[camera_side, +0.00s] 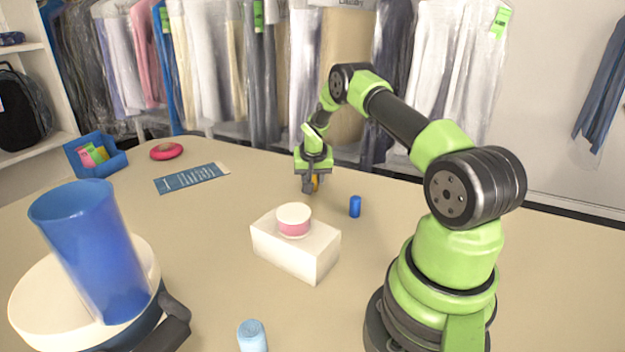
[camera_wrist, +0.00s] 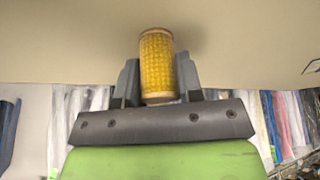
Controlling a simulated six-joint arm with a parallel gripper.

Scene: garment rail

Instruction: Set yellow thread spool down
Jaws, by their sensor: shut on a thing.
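The yellow thread spool (camera_wrist: 157,65) is upright in the wrist view, with pale wooden ends. My gripper (camera_wrist: 157,80) is shut on it, one grey finger on each side. In the side view my gripper (camera_side: 310,186) points down over the far middle of the table. Only an orange-yellow sliver of the spool (camera_side: 316,181) shows there between the fingers. Whether the spool touches the table or hangs just above it, I cannot tell.
A blue spool (camera_side: 355,206) stands right of my gripper. Nearer is a white box (camera_side: 295,248) with a pink-and-white tin (camera_side: 294,220) on it. A blue card (camera_side: 190,178), a red ring-shaped thing (camera_side: 166,151) and a blue bin (camera_side: 95,155) are left. A tall blue cup (camera_side: 90,250) stands at front left.

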